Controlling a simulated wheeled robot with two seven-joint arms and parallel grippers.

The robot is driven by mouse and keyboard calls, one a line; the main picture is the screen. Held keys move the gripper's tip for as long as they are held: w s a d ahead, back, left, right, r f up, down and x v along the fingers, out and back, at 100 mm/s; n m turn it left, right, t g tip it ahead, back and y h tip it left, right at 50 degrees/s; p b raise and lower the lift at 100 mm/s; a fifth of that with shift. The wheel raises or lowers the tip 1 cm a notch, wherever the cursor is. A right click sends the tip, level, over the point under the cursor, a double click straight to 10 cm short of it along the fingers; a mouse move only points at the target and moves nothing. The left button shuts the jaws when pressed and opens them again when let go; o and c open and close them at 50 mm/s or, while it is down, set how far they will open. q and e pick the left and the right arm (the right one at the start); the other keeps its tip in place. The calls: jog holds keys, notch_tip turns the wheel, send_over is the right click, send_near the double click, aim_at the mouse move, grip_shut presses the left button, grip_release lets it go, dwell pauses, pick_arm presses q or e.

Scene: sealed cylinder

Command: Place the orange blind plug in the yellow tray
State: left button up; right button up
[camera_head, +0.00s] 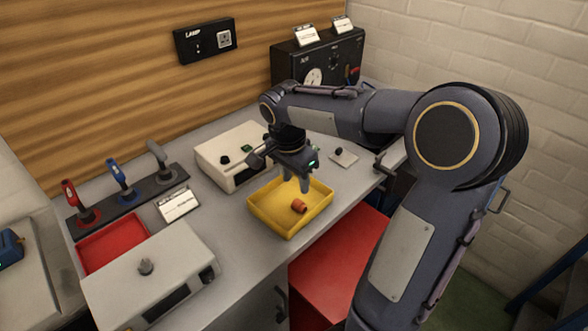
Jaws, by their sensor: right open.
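The orange blind plug (299,206) is a small orange piece lying inside the yellow tray (288,231), on the tray's floor. The yellow tray sits on the grey bench near its front edge. My right gripper (295,186) is above the tray, pointing down, with its fingertips just above and behind the plug. The fingers are apart and nothing shows between them. My left gripper is out of view.
A red tray (113,243) and a white box with a knob (152,282) stand at the left. A rack holds red, blue and grey handles (128,199). A cream box (231,158) stands behind the yellow tray, and a black panel unit (318,62) at the back.

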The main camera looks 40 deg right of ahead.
jog(key=s+a+n+t+y, duration=0.5)
jog(key=s+a+n, duration=1)
jog(key=s, duration=0.1)
jog(key=shift+s+y, duration=0.25)
jog(key=shift+y, duration=0.05)
jog(key=shift+c, duration=0.5)
